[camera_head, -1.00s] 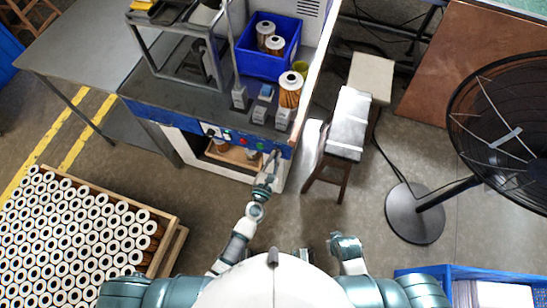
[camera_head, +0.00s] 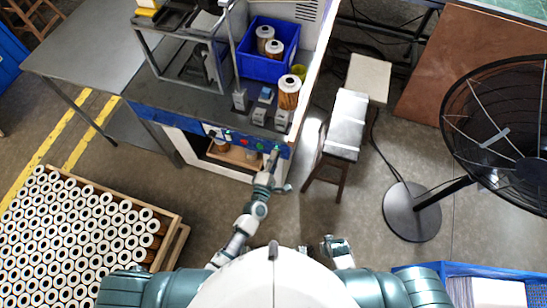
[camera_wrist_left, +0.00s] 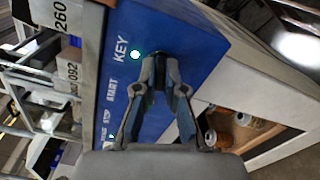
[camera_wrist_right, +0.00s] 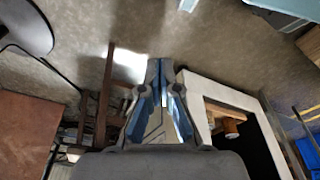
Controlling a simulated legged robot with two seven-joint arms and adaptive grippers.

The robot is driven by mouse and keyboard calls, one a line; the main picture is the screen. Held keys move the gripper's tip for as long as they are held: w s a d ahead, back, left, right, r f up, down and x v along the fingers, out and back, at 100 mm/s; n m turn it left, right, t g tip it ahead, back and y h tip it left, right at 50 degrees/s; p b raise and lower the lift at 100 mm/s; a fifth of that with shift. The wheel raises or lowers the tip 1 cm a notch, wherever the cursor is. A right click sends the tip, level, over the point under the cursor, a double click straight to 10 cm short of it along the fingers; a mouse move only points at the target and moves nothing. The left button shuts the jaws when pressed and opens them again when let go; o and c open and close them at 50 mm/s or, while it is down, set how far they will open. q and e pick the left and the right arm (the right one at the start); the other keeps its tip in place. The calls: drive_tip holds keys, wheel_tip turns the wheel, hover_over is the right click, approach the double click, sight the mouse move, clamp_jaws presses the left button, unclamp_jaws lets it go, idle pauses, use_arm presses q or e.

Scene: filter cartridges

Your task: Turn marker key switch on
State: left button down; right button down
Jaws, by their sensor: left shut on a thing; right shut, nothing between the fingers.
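The blue control panel (camera_wrist_left: 185,28) carries the labels KEY, START and STOP in the left wrist view. A small green light (camera_wrist_left: 136,56) glows beside the word KEY. My left gripper (camera_wrist_left: 160,62) is shut on the key switch next to that label, and the fingertips mostly hide the switch, so its angle cannot be told. In the head view my left gripper (camera_head: 275,156) meets the right end of the panel's front. My right gripper (camera_wrist_right: 160,68) is shut and empty, away from the panel, over the floor near my body; it also shows in the head view (camera_head: 332,243).
A blue bin (camera_head: 262,62) with filter cartridges stands on the bench, with a loose cartridge (camera_head: 289,92) near it. A stool (camera_head: 347,125) stands right of the bench, and a large fan (camera_head: 490,130) further right. A crate of cartridges (camera_head: 170,228) is at lower left.

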use_arm(q)
drive_tip(key=shift+d+m+p, duration=0.15)
drive_tip(key=shift+m+p, duration=0.5)
drive_tip(key=shift+m, duration=1.35)
use_arm(e)
drive_tip(key=shift+s+d+f, duration=0.1)
drive_tip(key=shift+s+f, duration=0.3)
drive_tip(key=shift+f, duration=0.5)
drive_tip(key=shift+s+f, duration=0.4)
drive_tip(key=shift+f, duration=0.45)
use_arm(q)
drive_tip(key=c, duration=1.3)
unclamp_jaws()
drive_tip(key=shift+o, duration=0.2)
drive_tip(key=shift+d+f, duration=0.1)
use_arm(e)
drive_tip(key=shift+d+f, duration=0.1)
drive_tip(key=shift+d, duration=0.05)
use_arm(q)
drive_tip(key=shift+s, duration=0.1)
